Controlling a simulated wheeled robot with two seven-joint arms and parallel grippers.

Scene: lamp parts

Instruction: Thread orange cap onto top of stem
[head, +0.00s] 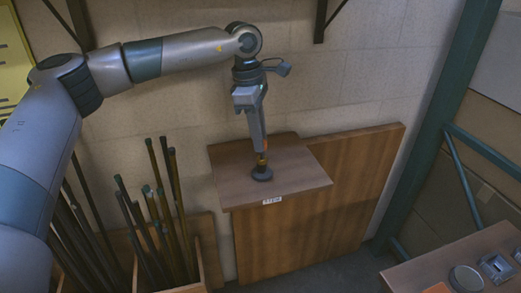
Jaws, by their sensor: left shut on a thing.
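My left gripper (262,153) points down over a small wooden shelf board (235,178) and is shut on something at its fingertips. A small orange part, which looks like the orange cap (262,160), shows between or just below the fingertips. Directly under it stands a dark round base (262,175) on the board, with a short stem mostly hidden by the gripper. The cap appears in line with the stem; I cannot tell whether they touch. My right gripper is not in view.
A wooden box of dark rods (165,225) stands at the left. A larger wooden panel (330,215) is behind and below the board. A green metal frame (433,125) rises at the right. A table (425,272) with small metal parts (495,266) is at the lower right.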

